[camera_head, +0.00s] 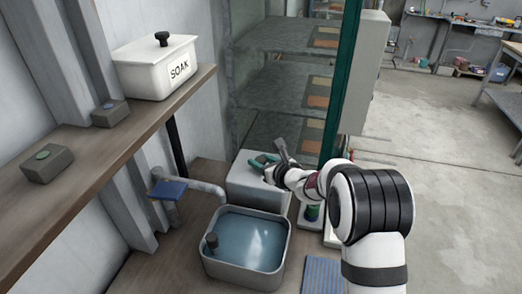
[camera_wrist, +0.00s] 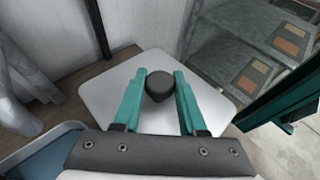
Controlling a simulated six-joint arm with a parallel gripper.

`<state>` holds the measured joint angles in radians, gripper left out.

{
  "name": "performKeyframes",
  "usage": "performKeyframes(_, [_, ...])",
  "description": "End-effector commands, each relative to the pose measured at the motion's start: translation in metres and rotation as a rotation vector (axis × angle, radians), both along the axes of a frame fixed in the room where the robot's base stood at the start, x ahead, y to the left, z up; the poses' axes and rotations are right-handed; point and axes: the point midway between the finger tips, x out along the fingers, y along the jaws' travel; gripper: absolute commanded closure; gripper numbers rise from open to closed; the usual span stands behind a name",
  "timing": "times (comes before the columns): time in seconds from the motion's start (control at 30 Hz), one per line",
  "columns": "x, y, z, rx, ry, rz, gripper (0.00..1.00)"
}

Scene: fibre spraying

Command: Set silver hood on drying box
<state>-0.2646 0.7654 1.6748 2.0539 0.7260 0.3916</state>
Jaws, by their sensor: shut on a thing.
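The silver hood (camera_wrist: 115,97) shows in the wrist view as a pale, flat, square top with a dark round knob (camera_wrist: 160,85). My gripper (camera_wrist: 160,74) is shut on this knob, with one teal finger on each side. In the head view my gripper (camera_head: 264,162) is at the top of a pale grey box shape (camera_head: 252,190), behind the water basin. The hood and the drying box are not clearly distinct there. I cannot tell whether the hood rests on the box or is just above it.
A basin of blue water (camera_head: 246,279) stands in front, beside a pipe with a blue handle (camera_head: 168,189). A white SOAK box (camera_head: 150,72) and two grey blocks sit on the left shelf. A rack with a green post (camera_head: 343,85) rises behind. A blue ridged mat (camera_head: 322,275) lies at front.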

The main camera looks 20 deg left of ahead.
Motion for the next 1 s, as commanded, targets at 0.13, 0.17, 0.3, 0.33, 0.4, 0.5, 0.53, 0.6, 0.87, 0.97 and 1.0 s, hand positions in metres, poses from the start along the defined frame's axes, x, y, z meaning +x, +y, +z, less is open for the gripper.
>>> performKeyframes(0.13, [0.000, 0.000, -0.006, 0.001, -0.001, 0.000, 1.00])
performKeyframes(0.17, [0.000, 0.000, -0.007, 0.001, -0.001, 0.000, 1.00])
performKeyframes(0.3, [0.000, 0.000, -0.007, 0.001, -0.002, -0.001, 1.00])
performKeyframes(0.33, [0.000, 0.000, -0.007, 0.001, -0.001, 0.000, 1.00])
performKeyframes(0.4, [0.000, 0.000, -0.007, 0.001, -0.002, -0.001, 1.00])
performKeyframes(0.5, [0.000, 0.000, -0.007, 0.001, -0.001, 0.000, 1.00])
performKeyframes(0.53, [0.000, 0.000, -0.007, 0.001, -0.001, 0.000, 1.00])
performKeyframes(0.6, [0.000, 0.000, -0.008, 0.001, -0.001, 0.000, 1.00])
performKeyframes(0.87, [0.000, 0.000, -0.013, 0.002, -0.001, 0.000, 1.00])
performKeyframes(0.97, [0.000, 0.000, -0.015, 0.001, -0.001, 0.000, 1.00])
performKeyframes(1.0, [0.000, 0.000, -0.016, 0.002, -0.001, 0.000, 1.00])
